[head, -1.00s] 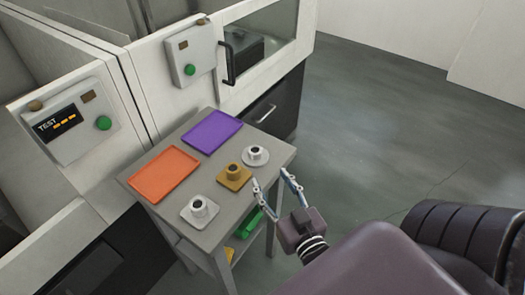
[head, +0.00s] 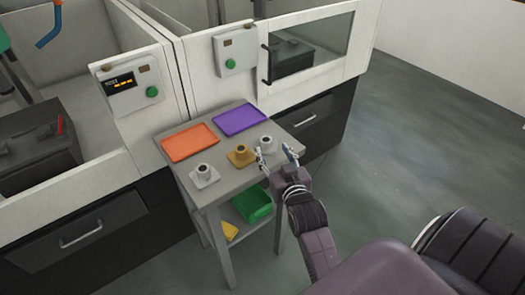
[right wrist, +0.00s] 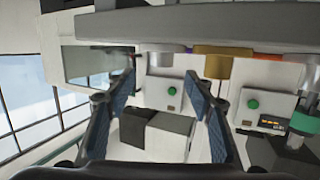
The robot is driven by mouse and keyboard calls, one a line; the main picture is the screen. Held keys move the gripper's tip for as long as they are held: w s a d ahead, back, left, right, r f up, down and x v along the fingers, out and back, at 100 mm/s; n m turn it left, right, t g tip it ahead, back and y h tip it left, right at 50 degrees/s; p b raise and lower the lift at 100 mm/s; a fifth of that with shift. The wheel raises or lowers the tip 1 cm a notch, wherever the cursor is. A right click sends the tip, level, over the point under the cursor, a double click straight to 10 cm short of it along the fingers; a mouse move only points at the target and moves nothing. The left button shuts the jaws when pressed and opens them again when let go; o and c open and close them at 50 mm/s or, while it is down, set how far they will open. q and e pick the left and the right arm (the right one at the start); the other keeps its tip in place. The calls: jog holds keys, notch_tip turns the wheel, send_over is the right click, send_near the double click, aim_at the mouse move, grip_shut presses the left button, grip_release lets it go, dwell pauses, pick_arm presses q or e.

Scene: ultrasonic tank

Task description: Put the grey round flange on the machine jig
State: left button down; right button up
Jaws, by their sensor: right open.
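The grey round flange (head: 266,143) stands upright on the far right of the small grey table, with a round base and a raised hub. My right gripper (head: 276,150) is open and empty at the table's right edge, its fingertips close beside the flange; I cannot tell whether they touch. In the right wrist view the open fingers (right wrist: 158,92) show, with the flange (right wrist: 159,58) above and between them, apart from the pads. A dark block (head: 292,58) sits behind the right machine's window; I cannot tell whether it is the jig. My left gripper is not in view.
A gold square flange (head: 240,155) stands close left of the round one, and a light square flange (head: 205,173) farther left. Orange (head: 190,142) and purple (head: 239,119) trays lie behind. A green bin (head: 255,206) is on the lower shelf. Open floor lies right.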

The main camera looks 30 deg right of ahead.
aim_at(267, 143)
jog(key=shift+x, duration=1.25)
jog(key=x, duration=0.2)
jog(key=shift+w+p, duration=0.35)
jog(key=shift+x, duration=1.1)
jog(key=shift+w+d+f, duration=0.15)
jog(key=shift+w+f, duration=0.15)
jog(key=shift+w, duration=0.05)
jog(key=c, duration=0.7)
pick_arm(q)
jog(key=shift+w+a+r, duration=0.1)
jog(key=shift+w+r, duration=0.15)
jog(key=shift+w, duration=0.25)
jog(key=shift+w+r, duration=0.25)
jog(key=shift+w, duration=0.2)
pick_arm(e)
grip_shut()
